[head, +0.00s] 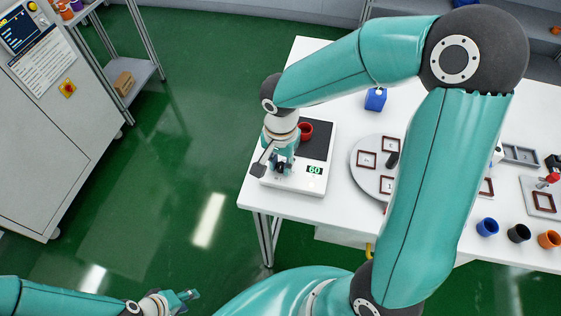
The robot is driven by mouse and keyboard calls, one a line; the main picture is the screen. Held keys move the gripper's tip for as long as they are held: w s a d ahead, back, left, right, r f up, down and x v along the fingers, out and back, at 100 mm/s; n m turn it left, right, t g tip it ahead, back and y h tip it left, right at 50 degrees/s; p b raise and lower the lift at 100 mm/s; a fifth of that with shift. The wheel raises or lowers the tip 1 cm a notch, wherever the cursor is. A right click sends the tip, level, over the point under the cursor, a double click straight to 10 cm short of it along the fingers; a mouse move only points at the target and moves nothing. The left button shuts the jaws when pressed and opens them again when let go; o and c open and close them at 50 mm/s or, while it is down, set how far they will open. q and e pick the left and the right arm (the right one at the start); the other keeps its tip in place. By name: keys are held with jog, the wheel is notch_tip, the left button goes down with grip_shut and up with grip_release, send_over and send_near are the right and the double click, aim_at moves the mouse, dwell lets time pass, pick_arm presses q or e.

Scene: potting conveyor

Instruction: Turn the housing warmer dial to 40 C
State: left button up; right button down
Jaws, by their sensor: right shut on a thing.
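The housing warmer (317,153) is a white box at the left end of the white table. It has a dark plate on top, a red cup-like housing (306,131) at the plate's left edge, and a green display (314,170) reading 60. My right gripper (281,168) reaches down from above to the warmer's front left part, left of the display. It is shut on the dial, which the fingers hide. My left gripper (183,297) is low at the bottom left, over the floor and away from the table; its finger gap is too small to judge.
A round white turntable (364,143) with square brown frames stands right of the warmer, partly behind my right arm. A blue block (375,99) lies behind it. Blue, black and orange cups (518,233) stand at the front right. A grey cabinet (50,130) stands at the left.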

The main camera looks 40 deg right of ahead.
jog(key=n+b, duration=0.1)
jog(key=n, duration=0.2)
jog(key=shift+n, duration=0.3)
jog(key=n+b, duration=0.1)
jog(key=n, duration=0.3)
jog(key=shift+n, duration=0.3)
jog(key=n, duration=0.4)
jog(key=shift+d+n+b, duration=0.1)
jog(key=shift+n+b, duration=0.2)
jog(key=shift+b, duration=0.05)
jog(key=n, duration=0.4)
jog(key=shift+n, duration=0.3)
jog(key=c, duration=1)
grip_release()
